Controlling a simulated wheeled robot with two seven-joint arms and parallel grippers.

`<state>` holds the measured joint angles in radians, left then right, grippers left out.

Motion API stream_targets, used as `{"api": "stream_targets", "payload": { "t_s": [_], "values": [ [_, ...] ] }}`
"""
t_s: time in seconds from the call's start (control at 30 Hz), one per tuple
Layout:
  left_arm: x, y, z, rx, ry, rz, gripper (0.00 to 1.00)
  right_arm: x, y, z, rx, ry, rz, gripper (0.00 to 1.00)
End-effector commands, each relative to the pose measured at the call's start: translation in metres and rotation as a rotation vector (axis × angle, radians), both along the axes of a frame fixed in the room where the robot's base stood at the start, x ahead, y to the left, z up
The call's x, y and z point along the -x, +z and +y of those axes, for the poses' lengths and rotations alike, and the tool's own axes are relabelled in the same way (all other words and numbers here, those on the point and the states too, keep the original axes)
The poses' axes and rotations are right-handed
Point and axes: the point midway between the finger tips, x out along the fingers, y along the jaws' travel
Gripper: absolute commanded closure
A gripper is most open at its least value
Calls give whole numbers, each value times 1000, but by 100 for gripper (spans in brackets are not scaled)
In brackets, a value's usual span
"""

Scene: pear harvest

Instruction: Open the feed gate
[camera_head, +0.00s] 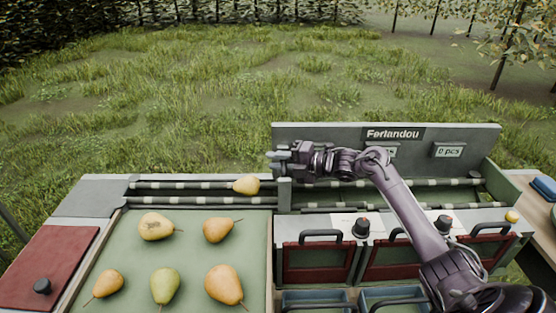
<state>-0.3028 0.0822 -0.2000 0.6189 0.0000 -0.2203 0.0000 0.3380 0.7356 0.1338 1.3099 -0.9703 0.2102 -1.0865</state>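The feed gate looks to be the upright grey plate (284,195) standing across the roller lane (190,190), at the left end of the sorting machine. A yellow pear (246,184) lies on the rollers just left of this plate, with a small gap between them. My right gripper (276,157) reaches in from the right and points left, with its fingertips above the top of the plate. I see no contact between them. The fingers overlap in this view, so their opening is unclear. My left gripper is out of view.
Several pears lie on the green tray (195,260) at front left. A red panel with a black knob (42,286) is left of it. Red-framed doors with black handles (320,236) and blue bins (315,298) stand below the machine. A back board (340,133) rises behind my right arm.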

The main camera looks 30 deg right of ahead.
Motion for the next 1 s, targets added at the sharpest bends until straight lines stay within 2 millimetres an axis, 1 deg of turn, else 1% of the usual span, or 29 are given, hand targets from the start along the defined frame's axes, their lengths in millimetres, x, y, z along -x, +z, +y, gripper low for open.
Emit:
{"api": "stream_targets", "payload": {
  "t_s": [0.13, 0.3, 0.53, 0.6, 0.67, 0.8, 0.9, 1.0],
  "values": [
    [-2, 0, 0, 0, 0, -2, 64, 0, 0, 0, 0, 0, 0, 77],
    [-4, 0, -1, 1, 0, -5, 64, 0, 0, 0, 0, -1, 0, 99],
    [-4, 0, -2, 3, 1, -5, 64, 0, 0, -1, 1, -1, 1, 100],
    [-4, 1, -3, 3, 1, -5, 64, 0, 2, -1, 2, -1, 0, 100],
    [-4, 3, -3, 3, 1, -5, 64, 0, 10, -1, 3, -1, -2, 100],
    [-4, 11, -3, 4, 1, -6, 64, 0, 44, -2, 5, -2, -8, 100],
    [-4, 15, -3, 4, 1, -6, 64, 0, 63, -2, 4, -2, -9, 100],
    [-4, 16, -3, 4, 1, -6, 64, 0, 74, -2, 2, -3, -7, 100]
  ]
}}
